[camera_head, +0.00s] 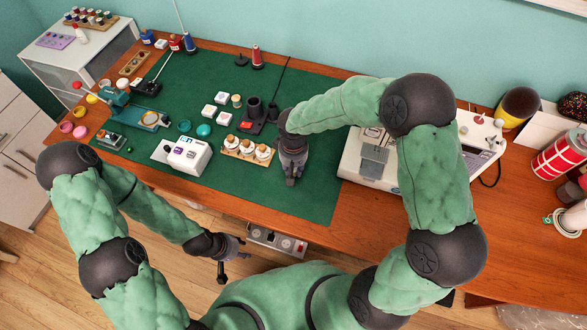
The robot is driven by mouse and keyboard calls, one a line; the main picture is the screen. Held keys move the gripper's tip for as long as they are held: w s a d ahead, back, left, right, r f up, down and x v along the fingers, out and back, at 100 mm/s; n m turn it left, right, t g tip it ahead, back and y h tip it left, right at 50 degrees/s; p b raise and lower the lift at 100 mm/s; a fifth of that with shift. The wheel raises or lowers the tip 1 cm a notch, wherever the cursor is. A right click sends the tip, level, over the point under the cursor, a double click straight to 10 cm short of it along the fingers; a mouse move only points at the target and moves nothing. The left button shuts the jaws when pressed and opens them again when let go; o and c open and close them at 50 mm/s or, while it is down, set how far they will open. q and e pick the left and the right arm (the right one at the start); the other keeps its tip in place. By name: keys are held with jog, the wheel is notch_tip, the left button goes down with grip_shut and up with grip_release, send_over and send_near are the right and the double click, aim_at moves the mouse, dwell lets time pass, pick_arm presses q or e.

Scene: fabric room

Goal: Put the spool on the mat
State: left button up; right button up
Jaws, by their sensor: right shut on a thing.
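The green mat (318,120) covers the middle of the wooden desk. My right gripper (291,182) points down over the mat's right part, right of the wooden holder with white-topped pieces. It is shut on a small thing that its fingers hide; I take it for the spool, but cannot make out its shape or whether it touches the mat. My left gripper (228,266) is open and empty, in front of the desk's near edge and off the mat.
A wooden holder (249,150) and a white device (182,155) stand left of my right gripper. A black cup-like stand (253,113) is behind. A white sewing machine (365,175) lies to the right. The mat's front right part is clear.

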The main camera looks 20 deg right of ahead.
jog(key=shift+f, duration=0.1)
jog(key=o, duration=0.4)
jog(key=shift+f, duration=0.1)
jog(key=shift+c, duration=0.2)
jog(key=o, duration=0.4)
notch_tip(320, 180, up, 12)
jog(key=p, duration=0.4)
jog(key=shift+s+r, duration=0.1)
jog(key=shift+r, duration=0.15)
